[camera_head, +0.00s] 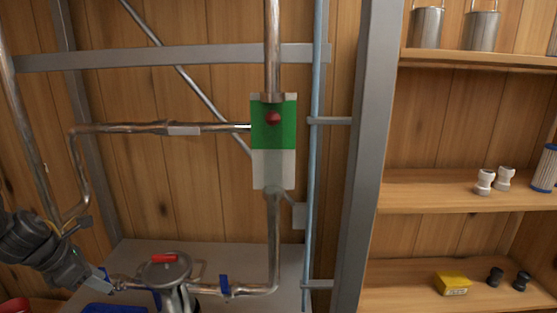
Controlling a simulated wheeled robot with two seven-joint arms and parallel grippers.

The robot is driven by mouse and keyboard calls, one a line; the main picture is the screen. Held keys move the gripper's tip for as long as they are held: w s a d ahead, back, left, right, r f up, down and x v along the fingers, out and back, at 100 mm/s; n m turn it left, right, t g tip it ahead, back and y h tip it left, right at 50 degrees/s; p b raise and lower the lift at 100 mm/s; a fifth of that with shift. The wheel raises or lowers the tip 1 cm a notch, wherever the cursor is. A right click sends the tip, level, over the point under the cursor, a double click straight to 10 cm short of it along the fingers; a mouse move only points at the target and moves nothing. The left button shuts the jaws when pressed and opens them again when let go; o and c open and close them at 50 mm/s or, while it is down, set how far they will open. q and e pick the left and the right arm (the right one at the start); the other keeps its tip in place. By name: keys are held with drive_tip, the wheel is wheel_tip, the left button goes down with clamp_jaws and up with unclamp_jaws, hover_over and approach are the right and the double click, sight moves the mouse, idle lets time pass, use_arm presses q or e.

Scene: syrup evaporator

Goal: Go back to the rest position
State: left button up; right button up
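My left arm comes in from the lower left, and its gripper (105,281) is at the left end of the low pipe (250,291), beside the metal vessel (168,270). The fingers are small and overlap the pipe, so I cannot tell whether they are open, shut or touching it. The vessel has a round lid with a red handle (164,258). My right gripper is not in view.
A green and white box with a red knob (273,118) is on the upright pipe. A steel frame post (366,150) divides the pipework from wooden shelves (450,191). These hold metal buckets (427,27), white fittings (485,182) and a yellow box (451,284). Blue valve handles (224,286) are low down.

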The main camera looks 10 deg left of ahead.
use_arm(q)
drive_tip(key=s+d+f+n+t+y, duration=0.1)
drive_tip(key=s+d+f+n+t, duration=0.15)
drive_tip(key=f+n, duration=0.4)
drive_tip(key=s+d+f+n+t, duration=0.1)
drive_tip(key=s+f+n, duration=0.2)
drive_tip(key=f+n, duration=0.35)
drive_tip(key=s+d+f+n+t+y, duration=0.1)
drive_tip(key=s+d+f+n, duration=0.1)
drive_tip(key=f+n, duration=0.5)
drive_tip(key=s+d+f+n+g, duration=0.3)
drive_tip(key=s+d+n, duration=0.5)
drive_tip(key=d+n, duration=0.15)
drive_tip(key=s+d+f+n+g, duration=0.35)
drive_tip(key=s+d+n, duration=0.4)
drive_tip(key=n, duration=0.35)
wheel_tip(320, 180, down, 33)
drive_tip(key=s+b, duration=0.2)
drive_tip(key=b, duration=0.4)
drive_tip(key=s+a+f+g+b, duration=0.1)
drive_tip(key=s+a+f+b, duration=0.2)
drive_tip(key=s+f, duration=1.2)
wheel_tip(320, 180, down, 3)
drive_tip(key=shift+s+f+g+y+b, duration=0.15)
drive_tip(key=shift+s+g+y+b, duration=0.2)
drive_tip(key=shift+g+y+b, duration=0.1)
